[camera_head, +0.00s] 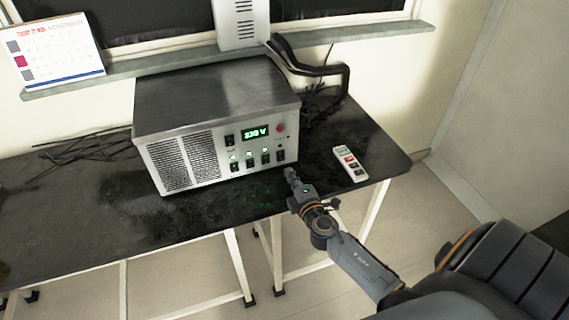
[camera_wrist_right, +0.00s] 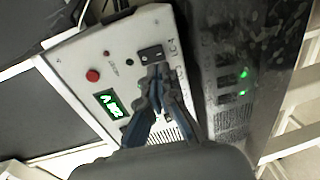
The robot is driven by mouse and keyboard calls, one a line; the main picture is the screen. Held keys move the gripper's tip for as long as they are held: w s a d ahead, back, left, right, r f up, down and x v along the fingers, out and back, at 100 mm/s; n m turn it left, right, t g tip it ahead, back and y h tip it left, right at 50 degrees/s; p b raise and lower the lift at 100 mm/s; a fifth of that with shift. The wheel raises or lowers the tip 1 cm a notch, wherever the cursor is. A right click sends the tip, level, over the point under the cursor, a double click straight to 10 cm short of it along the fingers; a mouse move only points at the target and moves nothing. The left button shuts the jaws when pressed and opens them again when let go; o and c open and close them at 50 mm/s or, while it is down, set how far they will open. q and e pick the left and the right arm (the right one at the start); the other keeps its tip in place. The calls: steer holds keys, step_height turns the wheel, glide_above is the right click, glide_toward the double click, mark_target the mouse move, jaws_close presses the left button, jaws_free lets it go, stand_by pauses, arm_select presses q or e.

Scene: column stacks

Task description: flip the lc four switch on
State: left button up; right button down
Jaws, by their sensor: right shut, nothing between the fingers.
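The power unit (camera_head: 218,125) is a grey box on the dark table, with a pale front panel. Several black rocker switches line its lower right front. The rightmost, the LC four switch (camera_head: 281,155), shows no green light above it, while the three to its left have lit green lamps. In the right wrist view, the LC four switch (camera_wrist_right: 151,54) sits beside an "LC 4" label. My right gripper (camera_head: 291,174) is shut and empty in front of the panel's lower right. In the wrist view its fingertips (camera_wrist_right: 158,72) appear at the switch's edge; contact is unclear. My left gripper is not in view.
A white remote-like strip (camera_head: 350,163) with coloured buttons lies on the table to the right. A green display (camera_head: 255,132) and red button (camera_head: 281,128) sit above the switches. Black cables (camera_head: 320,70) run behind the unit. The table front (camera_head: 90,232) is clear at left.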

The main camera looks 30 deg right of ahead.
mark_target(281, 160)
steer(key=x, duration=0.5)
steer(key=shift+w, duration=0.25)
steer(key=f+b, duration=0.1)
steer(key=b, duration=0.2)
steer(key=shift+w, duration=0.15)
steer(key=shift+d+r+p, duration=0.1)
steer(key=shift+r+p, duration=0.25)
steer(key=shift+r, duration=0.1)
steer(key=shift+f, duration=0.15)
